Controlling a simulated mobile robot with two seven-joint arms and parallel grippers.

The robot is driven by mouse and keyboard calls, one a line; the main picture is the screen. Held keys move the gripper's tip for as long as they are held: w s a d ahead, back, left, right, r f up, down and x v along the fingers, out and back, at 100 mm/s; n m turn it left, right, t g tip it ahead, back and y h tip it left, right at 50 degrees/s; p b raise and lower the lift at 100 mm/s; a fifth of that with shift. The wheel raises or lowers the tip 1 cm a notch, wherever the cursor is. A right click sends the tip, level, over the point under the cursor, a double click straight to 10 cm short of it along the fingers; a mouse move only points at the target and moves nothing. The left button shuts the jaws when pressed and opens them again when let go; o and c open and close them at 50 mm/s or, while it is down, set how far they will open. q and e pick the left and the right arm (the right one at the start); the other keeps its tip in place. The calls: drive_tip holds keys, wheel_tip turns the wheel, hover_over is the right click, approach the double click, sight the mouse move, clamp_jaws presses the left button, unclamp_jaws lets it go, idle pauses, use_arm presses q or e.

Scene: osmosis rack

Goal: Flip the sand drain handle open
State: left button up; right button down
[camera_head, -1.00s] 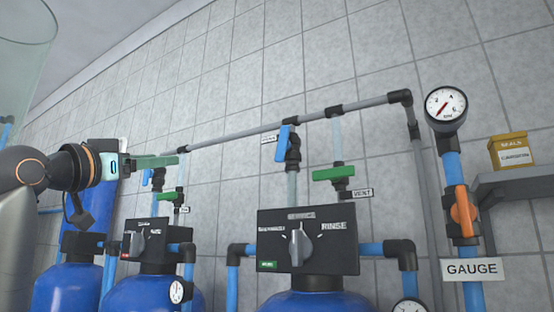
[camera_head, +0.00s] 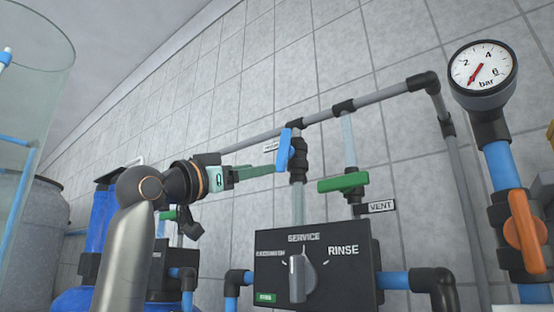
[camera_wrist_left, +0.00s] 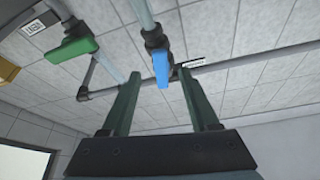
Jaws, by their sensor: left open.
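The blue lever handle (camera_head: 284,150) sits on a black valve on the vertical pipe above the selector panel. It stands upright, roughly along the pipe. A small label (camera_head: 271,146) beside it is too small to read surely, so I cannot confirm it is the sand drain. My left gripper (camera_head: 277,169) is open, its green fingers pointing right, with the tips close to the handle's lower end. In the left wrist view the blue handle (camera_wrist_left: 160,68) appears between the two fingertips (camera_wrist_left: 159,76); contact cannot be told. My right gripper is not in view.
A green handle (camera_head: 343,183) labelled VENT lies crosswise to the right. The selector panel (camera_head: 313,265) is below the fingers. A grey pipe (camera_head: 378,97) runs above. A pressure gauge (camera_head: 482,72) and an orange handle (camera_head: 526,232) are at the far right.

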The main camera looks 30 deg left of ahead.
sight(278, 165)
use_arm(q)
drive_tip(key=p+x, duration=0.2)
drive_tip(key=x, duration=0.4)
drive_tip(key=shift+r, duration=0.15)
drive_tip(key=shift+w+d+p, duration=0.1)
drive_tip(key=shift+w+p, duration=0.2)
drive_tip(key=shift+w, duration=0.3)
clamp_jaws()
